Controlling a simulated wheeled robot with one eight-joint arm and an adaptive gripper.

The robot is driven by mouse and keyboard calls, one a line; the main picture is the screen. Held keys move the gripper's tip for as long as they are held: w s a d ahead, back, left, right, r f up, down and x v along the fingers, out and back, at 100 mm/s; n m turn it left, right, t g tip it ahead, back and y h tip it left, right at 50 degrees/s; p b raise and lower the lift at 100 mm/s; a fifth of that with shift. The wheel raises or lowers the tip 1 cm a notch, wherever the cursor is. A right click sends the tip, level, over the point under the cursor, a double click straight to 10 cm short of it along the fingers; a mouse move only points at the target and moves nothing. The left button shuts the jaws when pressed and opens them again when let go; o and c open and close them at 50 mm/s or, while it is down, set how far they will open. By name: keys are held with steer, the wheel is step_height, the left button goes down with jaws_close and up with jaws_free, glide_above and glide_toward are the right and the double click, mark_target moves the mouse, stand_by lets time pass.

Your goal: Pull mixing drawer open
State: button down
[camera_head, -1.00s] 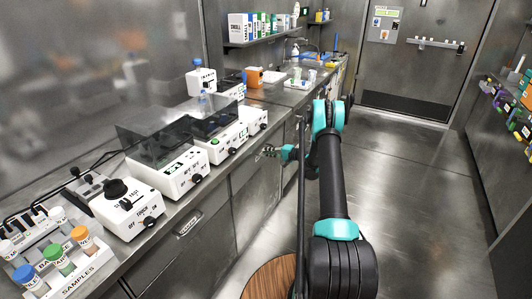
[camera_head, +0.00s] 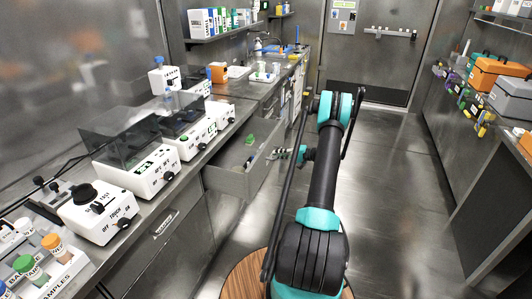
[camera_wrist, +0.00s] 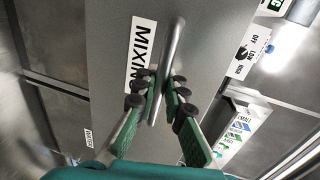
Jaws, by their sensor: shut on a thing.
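The grey mixing drawer (camera_head: 226,181) stands pulled out from under the left counter, with a green item (camera_head: 250,139) inside. In the wrist view its front (camera_wrist: 112,50) carries a "MIXING" label (camera_wrist: 139,55) and a long metal bar handle (camera_wrist: 172,50). My gripper (camera_head: 277,154) is at the drawer front. In the wrist view, my gripper (camera_wrist: 160,92) has its green fingers with dark pads on both sides of the handle, shut on it. The head view shows the handle too small to make out.
The counter (camera_head: 186,176) on the left holds white instruments (camera_head: 150,172) and a sample rack (camera_head: 55,275). Shelves with orange and grey boxes (camera_head: 497,72) stand at the right. The floor (camera_head: 390,190) between is clear.

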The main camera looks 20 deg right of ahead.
steer(key=shift+f+v, duration=0.2)
steer(key=shift+v, duration=0.7)
steer(key=shift+f+v, duration=0.2)
steer(key=shift+v, duration=0.7)
steer(key=shift+d, duration=0.1)
steer(key=c, duration=1.6)
jaws_free()
steer(key=shift+o, duration=0.2)
steer(key=v, duration=1.2)
